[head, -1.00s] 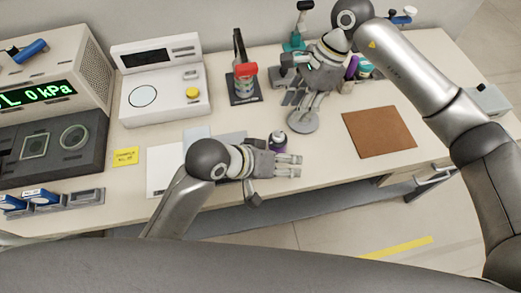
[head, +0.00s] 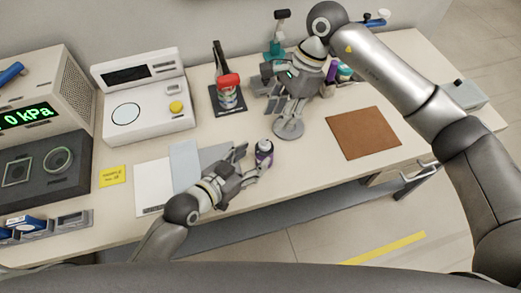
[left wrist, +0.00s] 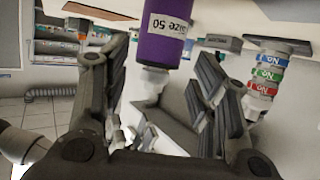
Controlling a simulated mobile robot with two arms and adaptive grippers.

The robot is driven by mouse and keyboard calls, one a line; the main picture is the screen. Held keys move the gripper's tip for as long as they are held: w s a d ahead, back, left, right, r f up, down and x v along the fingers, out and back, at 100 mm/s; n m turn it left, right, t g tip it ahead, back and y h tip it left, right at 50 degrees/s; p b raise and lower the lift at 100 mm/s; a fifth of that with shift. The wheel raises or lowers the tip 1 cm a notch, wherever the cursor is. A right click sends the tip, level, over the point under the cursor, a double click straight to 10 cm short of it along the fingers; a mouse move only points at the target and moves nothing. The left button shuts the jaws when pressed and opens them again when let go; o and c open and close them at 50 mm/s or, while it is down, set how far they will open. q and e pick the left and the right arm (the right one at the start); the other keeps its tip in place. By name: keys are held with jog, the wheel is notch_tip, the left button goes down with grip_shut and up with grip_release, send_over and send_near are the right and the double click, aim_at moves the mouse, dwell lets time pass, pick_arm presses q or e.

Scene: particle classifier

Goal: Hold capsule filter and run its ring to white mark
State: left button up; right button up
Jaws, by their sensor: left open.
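A purple cylinder (head: 264,153) with a pale top stands near the table's front edge in the head view. Contact is not visible.
A white instrument (head: 150,110) and white and grey sheets (head: 152,185) are left.

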aim_at(272, 144)
pick_arm(q)
jog(key=x, duration=0.9)
jog(key=shift+w+d+f, duration=0.1)
jog(key=shift+w+d, duration=0.1)
jog(key=shift+d, duration=0.05)
jog(key=shift+c, duration=0.5)
grip_shut()
dwell(0.7)
jog(key=shift+o, duration=1.8)
grip_release()
